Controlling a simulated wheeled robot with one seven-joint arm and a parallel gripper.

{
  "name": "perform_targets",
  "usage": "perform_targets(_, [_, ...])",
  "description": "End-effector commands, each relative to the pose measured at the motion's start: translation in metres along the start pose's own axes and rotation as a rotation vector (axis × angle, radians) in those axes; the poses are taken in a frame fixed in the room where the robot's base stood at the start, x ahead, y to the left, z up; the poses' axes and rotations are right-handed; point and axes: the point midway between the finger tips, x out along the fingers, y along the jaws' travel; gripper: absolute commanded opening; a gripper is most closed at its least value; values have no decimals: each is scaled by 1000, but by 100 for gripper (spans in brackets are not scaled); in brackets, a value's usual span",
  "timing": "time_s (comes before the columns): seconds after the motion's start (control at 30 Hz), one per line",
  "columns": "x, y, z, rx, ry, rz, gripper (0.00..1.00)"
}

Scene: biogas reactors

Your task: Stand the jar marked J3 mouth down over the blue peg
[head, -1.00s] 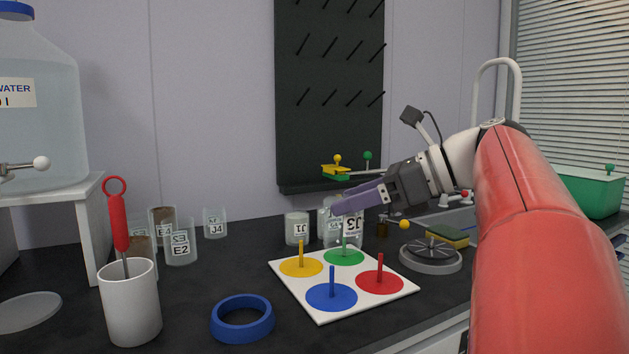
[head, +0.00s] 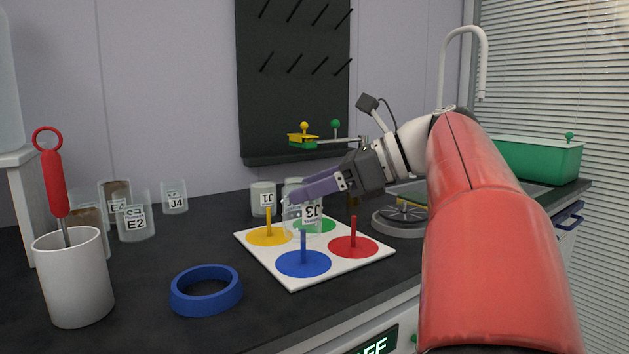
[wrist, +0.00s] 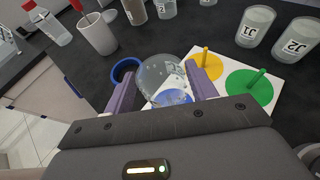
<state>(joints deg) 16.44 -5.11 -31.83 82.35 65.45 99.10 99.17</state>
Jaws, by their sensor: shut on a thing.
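My gripper (head: 296,200) is shut on the clear glass jar J3 (head: 311,224). The jar's label reads upside down, so its mouth faces down. It also shows between both fingers in the wrist view (wrist: 160,73). The blue peg (head: 303,245) stands on a blue disc (head: 290,265) at the front corner of a white board (head: 294,283). The jar is held above the board, close to the blue peg's top in the head view. I cannot tell whether its mouth is around the peg tip. The blue disc (wrist: 175,98) shows just past the jar in the wrist view.
Yellow (head: 268,220) and red (head: 353,236) pegs stand free; the green disc (head: 325,226) is partly behind the jar. Jars J1 (wrist: 254,28) and J2 (wrist: 296,40) stand behind. A blue ring (head: 206,303) and white cup (head: 75,280) are left. A round metal stand (head: 395,222) is right.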

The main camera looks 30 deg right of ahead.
Motion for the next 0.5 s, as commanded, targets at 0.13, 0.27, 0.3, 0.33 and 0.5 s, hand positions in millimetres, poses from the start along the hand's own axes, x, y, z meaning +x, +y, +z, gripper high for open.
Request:
perform_targets(0.13, [7, 0, -16, 0, 0, 0, 32])
perform_targets(0.27, [11, 0, -27, -1, 0, 1, 32])
perform_targets(0.3, [12, 0, -30, -1, -1, 1, 32])
perform_targets(0.33, [13, 0, -32, -1, -1, 0, 32])
perform_targets(0.5, [17, 0, -40, -1, -1, 0, 32])
